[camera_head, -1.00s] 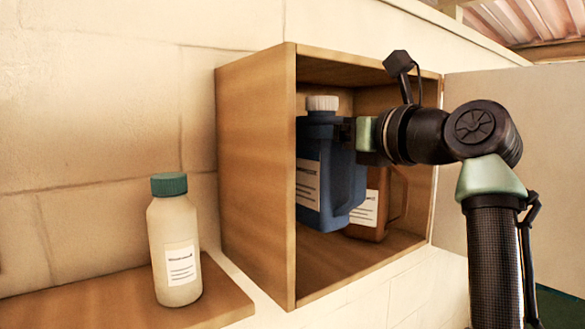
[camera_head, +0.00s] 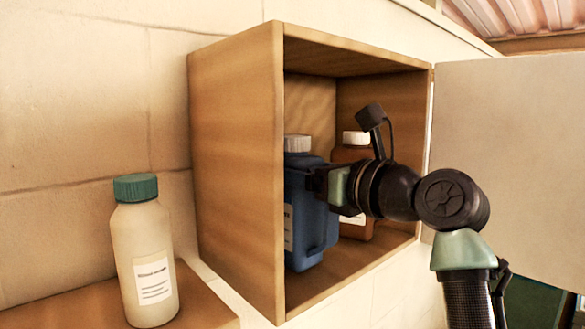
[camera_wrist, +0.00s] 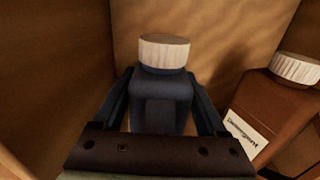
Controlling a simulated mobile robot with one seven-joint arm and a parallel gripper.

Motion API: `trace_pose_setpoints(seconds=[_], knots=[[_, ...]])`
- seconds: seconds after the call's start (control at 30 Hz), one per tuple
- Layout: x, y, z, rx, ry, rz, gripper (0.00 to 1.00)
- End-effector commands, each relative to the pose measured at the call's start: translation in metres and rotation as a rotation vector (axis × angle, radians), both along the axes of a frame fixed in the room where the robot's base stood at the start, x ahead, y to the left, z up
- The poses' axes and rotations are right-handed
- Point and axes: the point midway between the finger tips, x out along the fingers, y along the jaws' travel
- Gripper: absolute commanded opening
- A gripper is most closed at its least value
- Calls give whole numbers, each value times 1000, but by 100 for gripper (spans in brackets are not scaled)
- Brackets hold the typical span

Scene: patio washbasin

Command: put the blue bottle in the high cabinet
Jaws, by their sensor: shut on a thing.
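The blue bottle (camera_head: 310,225) with a white cap is inside the open wooden cabinet (camera_head: 235,165), near its left wall. My gripper (camera_head: 318,182) reaches in from the right and is shut on the blue bottle. In the wrist view the gripper fingers (camera_wrist: 165,112) lie on both sides of the blue bottle (camera_wrist: 163,88), below its white cap. The bottle looks upright. Its base is low and close to the cabinet floor; I cannot tell whether it touches.
A brown bottle (camera_head: 352,152) with a white cap stands in the cabinet, right of the blue one. The cabinet door (camera_head: 510,150) is open to the right. A cream bottle (camera_head: 145,255) with a green cap stands on a wooden shelf (camera_head: 75,308) at left.

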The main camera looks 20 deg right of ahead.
Motion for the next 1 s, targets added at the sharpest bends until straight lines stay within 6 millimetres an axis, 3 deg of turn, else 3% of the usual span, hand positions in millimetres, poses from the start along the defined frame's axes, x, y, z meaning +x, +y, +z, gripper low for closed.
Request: trace_pose_setpoints(seconds=[0.33, 0.37, 0.5, 0.8, 1.0], knots=[[-1, 0, 0, 1, -7, 0, 0], [0, 0, -4, 1, 1, 0, 78], [0, 0, -3, 0, 2, 0, 100], [0, 0, 1, -1, 1, 0, 100], [-26, -10, -5, 0, -2, -2, 100]])
